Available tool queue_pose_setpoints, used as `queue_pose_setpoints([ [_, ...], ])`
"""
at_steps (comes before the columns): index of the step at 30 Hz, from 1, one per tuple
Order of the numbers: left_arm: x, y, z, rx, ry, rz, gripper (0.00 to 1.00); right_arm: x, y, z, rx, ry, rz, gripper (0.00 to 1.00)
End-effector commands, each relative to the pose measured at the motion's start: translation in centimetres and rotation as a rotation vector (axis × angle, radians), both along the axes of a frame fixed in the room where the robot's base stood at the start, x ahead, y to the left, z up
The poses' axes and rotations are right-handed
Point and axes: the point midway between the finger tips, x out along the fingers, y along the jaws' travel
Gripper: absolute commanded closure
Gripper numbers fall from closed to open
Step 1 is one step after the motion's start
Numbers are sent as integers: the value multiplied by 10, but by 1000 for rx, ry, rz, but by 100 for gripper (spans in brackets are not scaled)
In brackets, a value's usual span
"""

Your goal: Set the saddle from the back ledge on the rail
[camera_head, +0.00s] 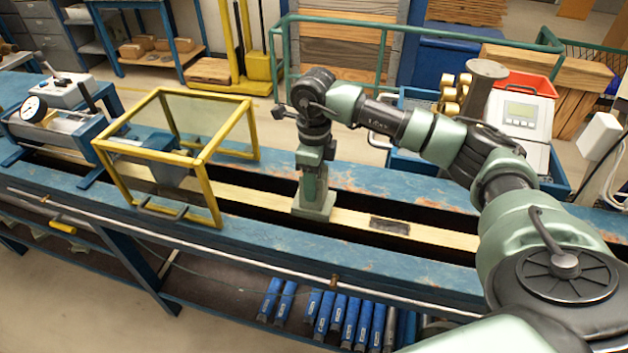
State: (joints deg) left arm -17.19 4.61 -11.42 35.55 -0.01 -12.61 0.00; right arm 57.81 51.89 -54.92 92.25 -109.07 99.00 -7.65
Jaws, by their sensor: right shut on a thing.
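The saddle (314,196), a grey-green upright block with a wider flat base, stands upright at the rail in the middle of the bench. The rail (350,218) is a long pale yellow beam running between the bench's two blue sides. My right gripper (314,150) points straight down and is shut on the saddle's upper part. The saddle's base looks to be on or just over the rail; I cannot tell if it touches. The back ledge (375,186) is the worn blue strip behind the rail. My left gripper is out of view.
A yellow-framed clear box (208,180) stands over the rail to the left. A blue device with a gauge (34,109) is at far left. A dark plate (390,225) lies on the rail to the right. A scale-like white device (518,115) is behind my right arm.

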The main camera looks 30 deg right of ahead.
Motion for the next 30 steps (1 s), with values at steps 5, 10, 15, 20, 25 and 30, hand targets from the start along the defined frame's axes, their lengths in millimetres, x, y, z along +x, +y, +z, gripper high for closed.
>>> queue_pose_setpoints([
  [5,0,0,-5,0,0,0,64,1,0,-3,0,-4,0,100],
  [10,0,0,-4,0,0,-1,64,1,0,-2,0,-4,0,100],
  [15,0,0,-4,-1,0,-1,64,1,0,-2,0,-4,0,100],
  [20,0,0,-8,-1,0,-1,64,1,0,-6,1,-3,0,100],
  [25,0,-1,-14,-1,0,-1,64,1,0,-14,1,-3,0,100],
  [30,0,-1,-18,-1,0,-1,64,1,0,-20,0,-4,0,100],
])
